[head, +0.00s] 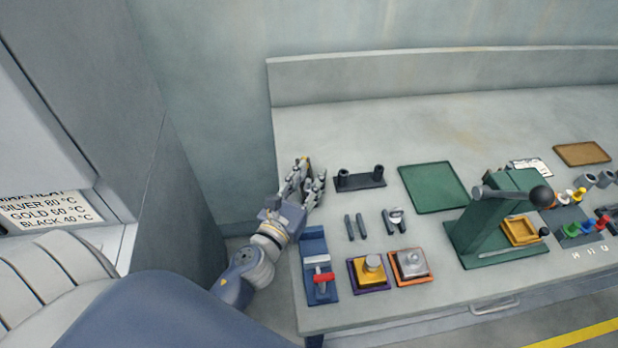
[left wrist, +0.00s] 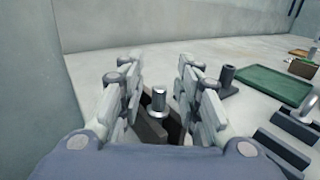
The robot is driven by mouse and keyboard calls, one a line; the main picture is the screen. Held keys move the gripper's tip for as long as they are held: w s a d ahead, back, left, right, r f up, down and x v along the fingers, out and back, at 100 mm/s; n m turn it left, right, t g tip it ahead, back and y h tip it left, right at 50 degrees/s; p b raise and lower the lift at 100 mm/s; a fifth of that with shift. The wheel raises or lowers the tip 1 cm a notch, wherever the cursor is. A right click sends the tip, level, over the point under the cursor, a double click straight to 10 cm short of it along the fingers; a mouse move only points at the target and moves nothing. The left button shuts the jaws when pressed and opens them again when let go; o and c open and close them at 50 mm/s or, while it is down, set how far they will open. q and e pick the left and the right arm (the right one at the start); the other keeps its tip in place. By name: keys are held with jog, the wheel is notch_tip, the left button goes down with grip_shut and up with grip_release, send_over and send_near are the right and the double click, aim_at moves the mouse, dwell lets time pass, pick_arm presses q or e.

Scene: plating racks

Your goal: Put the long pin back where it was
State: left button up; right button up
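My left gripper (head: 306,176) is at the left end of the table, just left of the dark holder with two short posts (head: 360,181). In the left wrist view, a silver pin with a round head (left wrist: 158,99) stands between the finger pads of my left gripper (left wrist: 161,120). The pads look closed on it; its lower end is hidden. I take it for the long pin. One post of the dark holder (left wrist: 228,76) shows right of the fingers, apart from the pin. My right gripper is not in view.
Two dark bars (head: 355,228) and a blue fixture with a red handle (head: 320,272) lie nearer the front edge. A yellow block (head: 373,268), a grey block (head: 412,262), a green mat (head: 433,187) and a green press (head: 490,228) stand further right. The table behind the holder is clear.

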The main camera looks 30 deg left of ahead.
pick_arm(q)
jog(key=shift+r, duration=0.1)
jog(key=shift+r+p, duration=0.3)
jog(key=shift+p, duration=0.15)
jog(key=s+b, duration=0.2)
jog(key=s, duration=0.1)
jog(key=s+b, duration=0.1)
jog(key=s, duration=0.3)
jog(key=s+b, duration=0.2)
jog(key=s, duration=0.2)
jog(key=shift+d+f+b, duration=0.15)
jog(key=shift+f+b, duration=0.2)
jog(key=shift+s+r, duration=0.2)
jog(key=shift+s, duration=0.3)
